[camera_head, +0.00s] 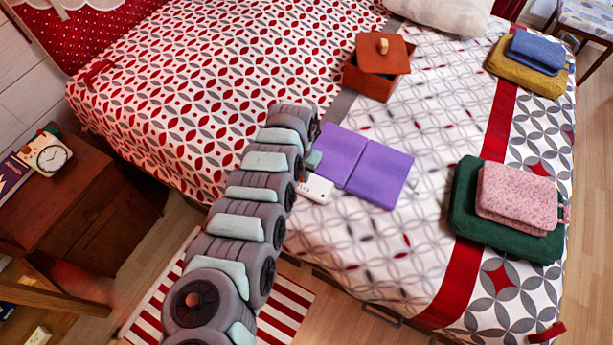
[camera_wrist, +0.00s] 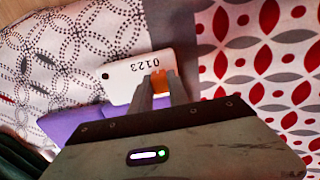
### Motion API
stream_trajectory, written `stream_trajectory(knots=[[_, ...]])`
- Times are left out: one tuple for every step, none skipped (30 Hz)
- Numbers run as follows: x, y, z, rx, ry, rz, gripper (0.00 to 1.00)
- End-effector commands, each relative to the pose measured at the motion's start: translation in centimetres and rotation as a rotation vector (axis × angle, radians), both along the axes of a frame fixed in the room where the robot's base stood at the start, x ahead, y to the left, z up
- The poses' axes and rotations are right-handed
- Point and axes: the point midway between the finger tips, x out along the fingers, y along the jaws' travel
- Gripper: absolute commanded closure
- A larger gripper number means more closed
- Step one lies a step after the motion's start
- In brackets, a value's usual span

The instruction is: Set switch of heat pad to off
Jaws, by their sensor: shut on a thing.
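The heat pad (camera_head: 368,168) is a purple folded pad lying on the bed, and part of it shows in the wrist view (camera_wrist: 75,121). Its white control box (camera_head: 316,188) lies beside it, with a row of digits, seen closer in the wrist view (camera_wrist: 118,82). The orange switch (camera_wrist: 163,80) sits by the right-hand end of the digits. My gripper (camera_wrist: 153,92) is shut on the orange switch, and its fingers hide part of it. In the head view my arm hides the gripper's fingertips.
An orange-brown box (camera_head: 372,83) with its lid stands behind the pad. A green and pink folded stack (camera_head: 513,196) lies to the right, and a blue and yellow stack (camera_head: 533,57) farther back. A nightstand with a clock (camera_head: 47,155) is at left. The patterned bedding around the pad is clear.

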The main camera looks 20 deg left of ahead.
Motion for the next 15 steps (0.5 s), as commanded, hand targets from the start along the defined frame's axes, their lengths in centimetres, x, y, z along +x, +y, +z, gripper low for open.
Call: stream_trajectory(knots=[[0.05,0.11,0.07,0.002,-0.002,0.001,1.00],[0.05,0.11,0.07,0.002,-0.002,0.001,1.00],[0.04,0.11,0.06,0.002,-0.002,0.001,1.00],[0.04,0.11,0.07,0.002,-0.002,0.001,0.78],[0.05,0.11,0.07,0.002,-0.002,0.001,0.76],[0.04,0.11,0.06,0.002,-0.002,0.001,0.73],[0.05,0.10,0.06,0.002,-0.002,0.001,0.70],[0.04,0.10,0.06,0.002,-0.002,0.001,0.68],[0.03,0.09,0.05,0.001,-0.002,0.001,0.65],[0.03,0.08,0.05,0.001,-0.002,0.001,0.62],[0.02,0.07,0.03,0.001,-0.002,0.001,0.60],[0.02,0.06,0.03,0.001,-0.002,0.001,0.56],[0.02,0.06,0.03,0.001,-0.002,0.001,0.56],[0.02,0.05,0.03,0.001,-0.002,0.001,0.56],[0.01,0.05,0.02,0.001,-0.001,0.001,0.56]])
